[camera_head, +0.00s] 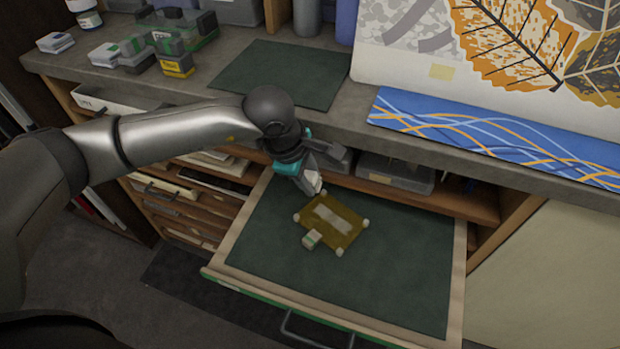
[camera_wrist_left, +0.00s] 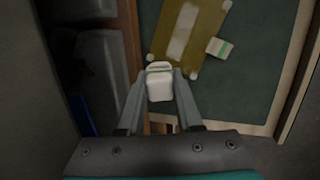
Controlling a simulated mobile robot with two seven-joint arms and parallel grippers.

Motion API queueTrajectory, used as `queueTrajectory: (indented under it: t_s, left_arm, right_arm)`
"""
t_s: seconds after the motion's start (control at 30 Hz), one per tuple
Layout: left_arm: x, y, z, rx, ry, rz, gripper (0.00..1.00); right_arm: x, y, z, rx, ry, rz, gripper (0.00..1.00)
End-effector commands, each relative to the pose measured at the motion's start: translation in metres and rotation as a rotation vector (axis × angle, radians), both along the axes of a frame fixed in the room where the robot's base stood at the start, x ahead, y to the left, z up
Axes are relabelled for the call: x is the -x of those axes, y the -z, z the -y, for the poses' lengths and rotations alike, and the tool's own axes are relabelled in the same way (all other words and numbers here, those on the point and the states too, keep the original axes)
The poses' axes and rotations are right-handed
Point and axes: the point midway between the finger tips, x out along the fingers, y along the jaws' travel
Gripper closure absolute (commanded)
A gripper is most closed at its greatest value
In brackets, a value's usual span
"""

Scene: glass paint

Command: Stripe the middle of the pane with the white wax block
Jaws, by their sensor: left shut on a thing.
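The amber pane (camera_head: 349,231) lies on the dark green lining of a pulled-out drawer, with whitish blobs at its corners. A pale whitish stripe (camera_head: 333,219) runs along its middle; pane (camera_wrist_left: 205,30) and stripe (camera_wrist_left: 182,32) also show in the left wrist view. My left gripper (camera_head: 311,180) is shut on a white block (camera_wrist_left: 160,84), just beyond the pane's far left corner. The block appears off the stripe; its height over the drawer is hard to tell. My right gripper is not in view.
A small white block with a green band (camera_head: 312,239) sits by the pane's near left edge; it also shows in the wrist view (camera_wrist_left: 219,47). The drawer's pale wooden rim (camera_head: 458,270) surrounds the lining. The counter edge (camera_head: 420,160) overhangs behind. The drawer's right side is clear.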

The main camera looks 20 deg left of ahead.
Motion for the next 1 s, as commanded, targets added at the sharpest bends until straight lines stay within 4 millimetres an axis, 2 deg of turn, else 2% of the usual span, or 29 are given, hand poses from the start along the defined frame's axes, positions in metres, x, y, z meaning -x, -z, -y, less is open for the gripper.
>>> queueTrajectory:
  t_s: [0.27,0.6,1.0]
  left_arm:
    - [0.0,-0.002,0.0,0.0,0.0,0.0,1.0]
    - [0.0,-0.03,0.0,0.001,0.0,0.001,1.0]
    - [0.0,-0.029,0.0,0.001,0.0,0.0,1.0]
  right_arm:
    - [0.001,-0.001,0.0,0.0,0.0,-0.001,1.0]
    - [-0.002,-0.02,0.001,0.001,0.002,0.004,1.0]
    - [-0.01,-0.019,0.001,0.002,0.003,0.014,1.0]
